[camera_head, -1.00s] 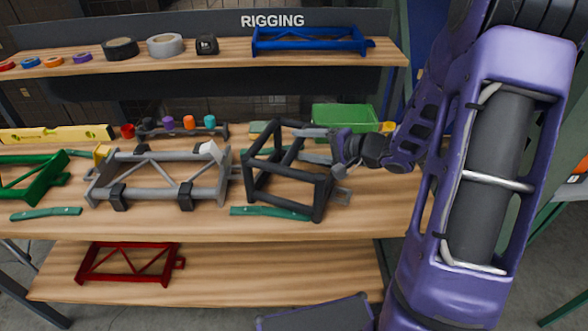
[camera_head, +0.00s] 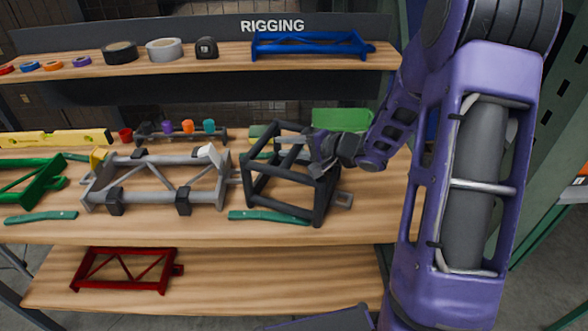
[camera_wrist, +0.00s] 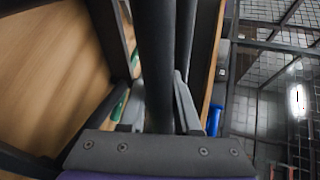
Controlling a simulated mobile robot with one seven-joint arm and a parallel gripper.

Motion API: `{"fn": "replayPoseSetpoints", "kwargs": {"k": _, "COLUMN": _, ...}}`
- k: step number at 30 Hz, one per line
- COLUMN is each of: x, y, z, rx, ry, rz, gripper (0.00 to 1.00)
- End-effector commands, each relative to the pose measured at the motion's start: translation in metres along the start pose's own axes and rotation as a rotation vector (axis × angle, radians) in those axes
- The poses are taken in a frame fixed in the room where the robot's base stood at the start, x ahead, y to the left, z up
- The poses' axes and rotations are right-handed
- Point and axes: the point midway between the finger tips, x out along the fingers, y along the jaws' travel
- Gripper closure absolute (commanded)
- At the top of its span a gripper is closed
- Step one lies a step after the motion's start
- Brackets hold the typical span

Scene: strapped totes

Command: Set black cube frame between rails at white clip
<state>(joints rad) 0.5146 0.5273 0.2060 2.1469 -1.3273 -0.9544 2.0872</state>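The black cube frame (camera_head: 248,185) stands on the bench's right part, right of the grey truss frame (camera_head: 160,200). My gripper (camera_head: 316,152) is at its upper right side. In the wrist view, the fingers (camera_wrist: 158,118) lie on either side of a black bar (camera_wrist: 157,50) and look closed on it. The white clip (camera_head: 209,154) sits on the grey frame's top right corner, left of the cube. A green rail (camera_head: 268,217) lies in front of the cube; another green strip behind it is mostly hidden. Whether the cube touches the bench is unclear.
A yellow clip (camera_head: 98,158) is at the grey frame's left end, beside a green frame (camera_head: 30,185). A green bin (camera_head: 342,120) stands behind. A red frame (camera_head: 124,270) lies on the lower shelf; a blue one (camera_head: 310,45) lies on the upper shelf.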

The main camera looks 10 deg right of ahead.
Motion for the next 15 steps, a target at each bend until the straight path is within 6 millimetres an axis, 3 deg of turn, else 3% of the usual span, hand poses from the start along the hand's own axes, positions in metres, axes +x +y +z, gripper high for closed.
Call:
{"fn": "replayPoseSetpoints", "kwargs": {"k": 1, "x": -0.0001, "y": -0.0004, "z": 0.0, "rx": 0.0, "ry": 0.0, "rz": -0.001, "gripper": 0.82}}
{"fn": "replayPoseSetpoints", "kwargs": {"k": 4, "x": -0.0001, "y": -0.0005, "z": 0.0, "rx": 0.0, "ry": 0.0, "rz": -0.001, "gripper": 1.0}}
{"fn": "replayPoseSetpoints", "kwargs": {"k": 15, "x": -0.0002, "y": -0.0008, "z": -0.0001, "rx": 0.0, "ry": 0.0, "rz": -0.002, "gripper": 1.0}}
